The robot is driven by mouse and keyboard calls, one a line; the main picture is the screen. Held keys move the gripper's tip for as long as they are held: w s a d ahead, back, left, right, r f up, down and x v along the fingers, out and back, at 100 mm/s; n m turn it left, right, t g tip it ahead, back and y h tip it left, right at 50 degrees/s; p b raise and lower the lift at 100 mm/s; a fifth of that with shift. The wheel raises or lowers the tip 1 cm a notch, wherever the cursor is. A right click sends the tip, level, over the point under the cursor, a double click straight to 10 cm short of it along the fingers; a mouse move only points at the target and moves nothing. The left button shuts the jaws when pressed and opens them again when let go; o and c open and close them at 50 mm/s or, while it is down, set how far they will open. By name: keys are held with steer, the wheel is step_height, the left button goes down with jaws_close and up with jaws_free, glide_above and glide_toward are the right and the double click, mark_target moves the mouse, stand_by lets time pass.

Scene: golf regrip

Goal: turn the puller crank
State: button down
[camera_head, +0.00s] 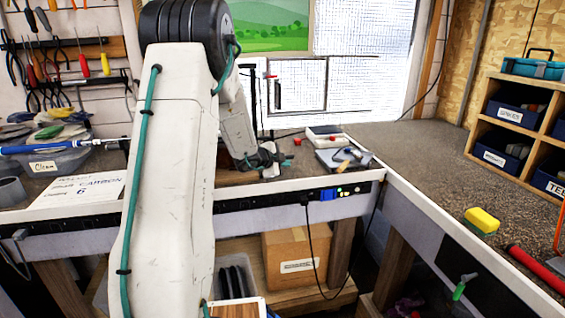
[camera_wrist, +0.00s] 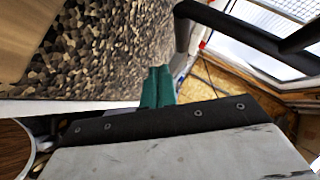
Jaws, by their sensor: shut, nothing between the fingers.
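My gripper (camera_head: 283,160) is low over the far workbench in the head view, with my arm covering much of that area. In the wrist view its two teal fingers (camera_wrist: 157,88) are together with nothing between them. A thin black upright frame (camera_head: 254,100) with a small red piece (camera_head: 271,77) stands on the bench just behind my wrist; it may be the puller. A thick black bar (camera_wrist: 245,32) crosses the upper right of the wrist view, apart from the fingers. I cannot make out the crank itself.
A scale-like device (camera_head: 343,161) and a small white box (camera_head: 325,132) sit right of my gripper. A paper card (camera_head: 82,191) and grey bin (camera_head: 60,163) are at left. A yellow sponge (camera_head: 481,221) lies on the right bench, whose middle is clear.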

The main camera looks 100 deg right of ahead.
steer(key=w+a+r, duration=0.1)
steer(key=w+a, duration=0.5)
steer(key=a, duration=0.2)
steer(key=shift+w+r, duration=0.2)
steer(key=shift+r, duration=0.1)
